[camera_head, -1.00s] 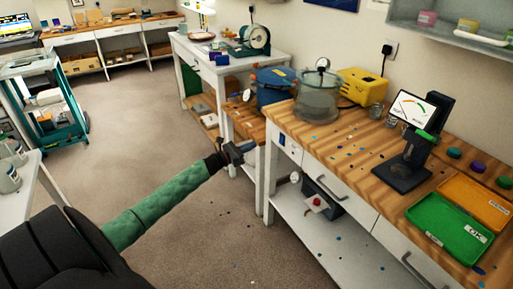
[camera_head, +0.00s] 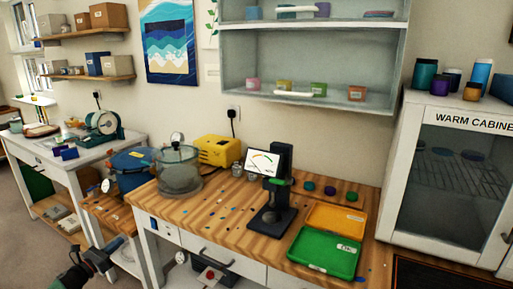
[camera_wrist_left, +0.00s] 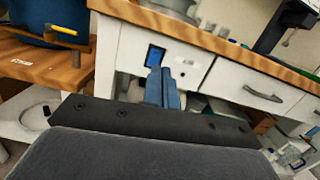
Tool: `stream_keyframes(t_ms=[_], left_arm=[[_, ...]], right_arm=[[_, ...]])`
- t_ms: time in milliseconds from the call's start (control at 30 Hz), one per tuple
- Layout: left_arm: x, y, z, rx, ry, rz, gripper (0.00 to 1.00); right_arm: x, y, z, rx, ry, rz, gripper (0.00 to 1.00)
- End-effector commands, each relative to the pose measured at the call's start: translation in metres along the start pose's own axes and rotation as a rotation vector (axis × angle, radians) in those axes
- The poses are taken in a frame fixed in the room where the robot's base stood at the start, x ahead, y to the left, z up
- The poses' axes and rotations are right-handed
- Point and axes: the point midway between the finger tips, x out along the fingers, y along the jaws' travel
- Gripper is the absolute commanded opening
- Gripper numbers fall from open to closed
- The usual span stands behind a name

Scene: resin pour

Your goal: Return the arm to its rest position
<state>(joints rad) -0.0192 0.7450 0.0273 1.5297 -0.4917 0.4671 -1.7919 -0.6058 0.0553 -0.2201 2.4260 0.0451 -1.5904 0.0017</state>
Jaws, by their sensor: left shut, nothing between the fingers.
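My left gripper (camera_head: 114,246) shows at the lower left of the head view, low in front of the wooden workbench (camera_head: 215,232). In the left wrist view its two blue-grey fingers (camera_wrist_left: 163,86) are together with nothing between them. They point toward the white front of the bench, near a small blue panel (camera_wrist_left: 155,56). The gripper appears apart from the bench. My right arm and gripper are not in view.
The bench carries a clear chamber (camera_head: 179,170), a yellow pump (camera_head: 219,150), a black stand (camera_head: 277,190), a green tray (camera_head: 322,252) and an orange tray (camera_head: 337,220). A blue pot (camera_head: 131,168) stands left of it. A warm cabinet (camera_head: 455,180) stands at right.

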Motion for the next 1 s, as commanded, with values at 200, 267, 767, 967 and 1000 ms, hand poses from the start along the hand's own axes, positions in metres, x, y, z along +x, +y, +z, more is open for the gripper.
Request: stream_keyframes(t_ms=[200, 267, 767, 967, 1000], left_arm=[[-0.003, 0.032, -0.007, -0.273, 0.012, 0.17, 0.0], [-0.005, 0.045, -0.009, -0.371, 0.004, 0.246, 0.0], [-0.021, 0.054, 0.005, -1.27, -0.347, 0.831, 0.0], [-0.034, -0.012, -0.021, -1.628, -0.51, 1.041, 0.0], [-0.039, -0.029, -0.029, -1.695, -0.539, 1.089, 0.0]], right_arm=[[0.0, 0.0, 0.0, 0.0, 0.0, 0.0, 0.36], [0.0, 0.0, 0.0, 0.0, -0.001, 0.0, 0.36], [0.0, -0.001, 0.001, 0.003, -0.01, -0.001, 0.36], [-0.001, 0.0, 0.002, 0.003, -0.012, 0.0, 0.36], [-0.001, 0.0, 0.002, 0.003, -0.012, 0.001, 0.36]])
